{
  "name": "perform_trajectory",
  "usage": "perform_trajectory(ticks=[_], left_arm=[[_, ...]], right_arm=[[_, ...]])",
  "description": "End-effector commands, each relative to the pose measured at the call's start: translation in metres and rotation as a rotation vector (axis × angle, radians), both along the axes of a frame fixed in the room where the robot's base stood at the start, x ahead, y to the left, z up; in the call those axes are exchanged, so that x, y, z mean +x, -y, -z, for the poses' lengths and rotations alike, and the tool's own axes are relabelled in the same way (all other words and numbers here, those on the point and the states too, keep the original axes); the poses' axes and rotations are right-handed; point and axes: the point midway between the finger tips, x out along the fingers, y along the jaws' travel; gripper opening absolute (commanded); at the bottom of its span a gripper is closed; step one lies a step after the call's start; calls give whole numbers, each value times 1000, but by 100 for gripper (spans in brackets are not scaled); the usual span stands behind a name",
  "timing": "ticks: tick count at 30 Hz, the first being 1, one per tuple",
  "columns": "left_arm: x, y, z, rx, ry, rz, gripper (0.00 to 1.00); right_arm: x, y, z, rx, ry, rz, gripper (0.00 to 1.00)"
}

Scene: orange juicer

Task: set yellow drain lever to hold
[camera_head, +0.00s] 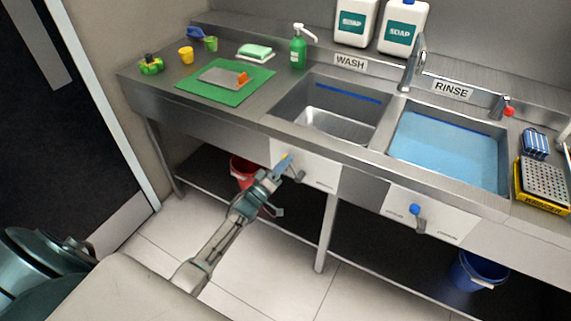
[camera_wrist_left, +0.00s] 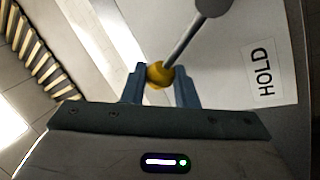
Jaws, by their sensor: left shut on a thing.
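My left gripper (camera_head: 284,168) is in front of the white panel under the wash sink. In the left wrist view my left gripper (camera_wrist_left: 160,88) is shut on the yellow knob of the drain lever (camera_wrist_left: 158,73), with a blue finger on each side of it. The lever's grey rod runs from the knob up to a round grey pivot at the top. A HOLD label (camera_wrist_left: 262,73) is on the white panel to the right of the knob, apart from it. My right gripper is not in view.
The wash sink (camera_head: 292,107) is empty of visible water; the rinse sink (camera_head: 450,148) holds blue water. A blue-knobbed lever (camera_head: 414,209) is on the right panel. A red bucket (camera_head: 240,172) stands behind my left arm, and a blue bucket (camera_head: 478,272) is at lower right.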

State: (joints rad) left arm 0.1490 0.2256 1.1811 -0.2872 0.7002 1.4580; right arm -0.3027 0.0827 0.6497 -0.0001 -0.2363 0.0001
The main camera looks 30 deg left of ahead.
Motion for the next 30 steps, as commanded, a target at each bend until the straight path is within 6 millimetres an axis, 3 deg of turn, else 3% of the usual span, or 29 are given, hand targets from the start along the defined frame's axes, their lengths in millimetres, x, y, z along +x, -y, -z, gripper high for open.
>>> perform_trajectory(ticks=[12,13,16,25,30], left_arm=[[0,-1,2,-10,-3,0,0],[0,-1,2,-10,-3,0,30],[0,-1,2,-9,-3,-1,49],[-2,-1,2,-9,-2,0,49],[-19,-5,12,-8,-3,0,49]], right_arm=[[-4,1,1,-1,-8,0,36],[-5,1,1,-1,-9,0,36],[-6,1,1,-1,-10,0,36],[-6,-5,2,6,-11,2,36],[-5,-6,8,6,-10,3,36]])
